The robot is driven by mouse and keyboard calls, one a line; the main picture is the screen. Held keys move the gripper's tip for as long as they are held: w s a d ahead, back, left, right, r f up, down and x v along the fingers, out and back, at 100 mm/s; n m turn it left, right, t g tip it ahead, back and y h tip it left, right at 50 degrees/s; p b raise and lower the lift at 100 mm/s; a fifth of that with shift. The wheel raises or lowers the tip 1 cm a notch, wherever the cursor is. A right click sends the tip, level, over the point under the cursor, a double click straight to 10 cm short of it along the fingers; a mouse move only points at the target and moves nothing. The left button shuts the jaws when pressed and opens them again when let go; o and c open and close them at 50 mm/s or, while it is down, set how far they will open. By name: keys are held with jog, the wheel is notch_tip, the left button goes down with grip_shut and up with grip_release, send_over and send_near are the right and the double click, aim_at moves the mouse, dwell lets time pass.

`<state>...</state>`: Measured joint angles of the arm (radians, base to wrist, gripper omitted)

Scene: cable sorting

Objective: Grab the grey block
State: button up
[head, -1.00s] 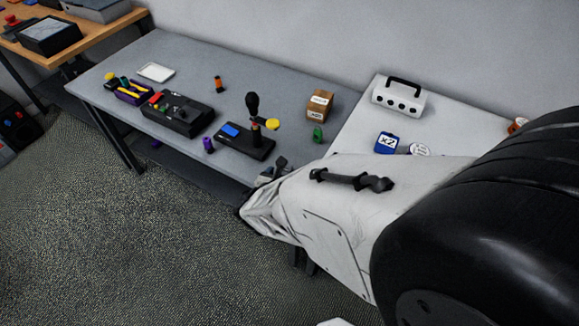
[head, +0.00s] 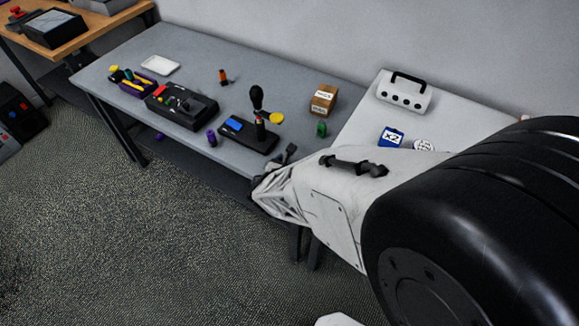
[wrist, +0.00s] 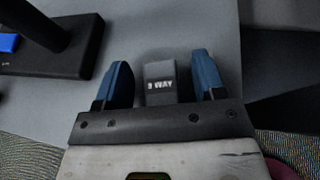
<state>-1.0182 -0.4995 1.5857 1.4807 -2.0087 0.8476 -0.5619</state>
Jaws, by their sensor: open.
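The grey block (wrist: 159,84) with white "3 WAY" lettering lies on the grey table near its edge. In the wrist view it sits between the two blue fingers of my gripper (wrist: 161,64). The fingers are open, with a gap visible on each side of the block, and its lower end meets the dark gripper base in the picture. In the head view my gripper (head: 282,160) is small at the front edge of the grey table, beside a black joystick base, and the block cannot be told apart clearly there.
The joystick base (head: 244,138) with a blue patch stands just left of my gripper. A green piece (head: 321,129) and a cardboard box (head: 324,99) are behind. A white table (head: 364,127) adjoins at the right. A purple piece (head: 211,137) lies near the front edge.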

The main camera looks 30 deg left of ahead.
jog(key=c, duration=1)
jog(key=shift+r, duration=0.2)
notch_tip(320, 180, up, 28)
jog(key=shift+f, duration=0.2)
dwell(0.6)
